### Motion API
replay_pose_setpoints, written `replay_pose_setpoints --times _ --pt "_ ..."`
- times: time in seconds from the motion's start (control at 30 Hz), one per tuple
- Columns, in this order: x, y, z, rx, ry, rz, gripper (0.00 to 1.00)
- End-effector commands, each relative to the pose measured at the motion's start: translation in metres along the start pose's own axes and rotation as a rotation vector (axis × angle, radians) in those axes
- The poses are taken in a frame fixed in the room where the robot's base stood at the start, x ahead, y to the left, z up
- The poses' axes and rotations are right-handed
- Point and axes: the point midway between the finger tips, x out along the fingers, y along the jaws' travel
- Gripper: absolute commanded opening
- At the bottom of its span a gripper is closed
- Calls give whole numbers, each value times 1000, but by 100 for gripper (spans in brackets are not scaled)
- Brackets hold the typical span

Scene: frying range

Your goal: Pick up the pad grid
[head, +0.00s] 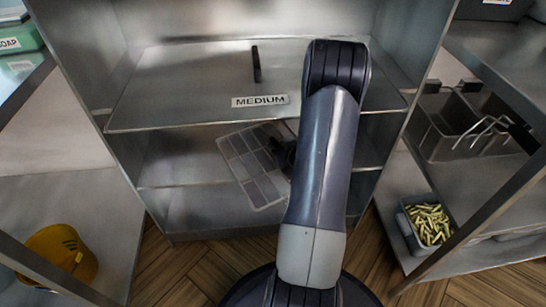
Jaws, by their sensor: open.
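The pad grid (243,150), a pale grey flat frame divided into several rectangular cells, shows at an angle at the middle level of the steel shelf unit, below the MEDIUM label. Its right edge is partly covered by my gripper and arm. My gripper (284,153) is dark and sits at the grid's right side, overlapping it in the picture. It is open; its fingertips are small and partly hidden, and I cannot tell whether they touch the grid.
The upper shelf (190,85) holds a thin black object (256,64) and the MEDIUM label (260,101). Fryer baskets (455,125) and a bin of fries (428,223) stand right. A yellow cap-like object (62,254) lies left. Wooden floor (180,270) is bare in front.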

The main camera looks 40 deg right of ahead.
Motion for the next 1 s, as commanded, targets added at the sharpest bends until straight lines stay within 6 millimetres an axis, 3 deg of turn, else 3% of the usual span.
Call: replay_pose_setpoints --times 0.1,0.6,1.0 --pt "0 0 0 0 0 0 42" --pt "-1 0 0 0 0 0 1" --pt "-1 0 -1 0 2 1 0"
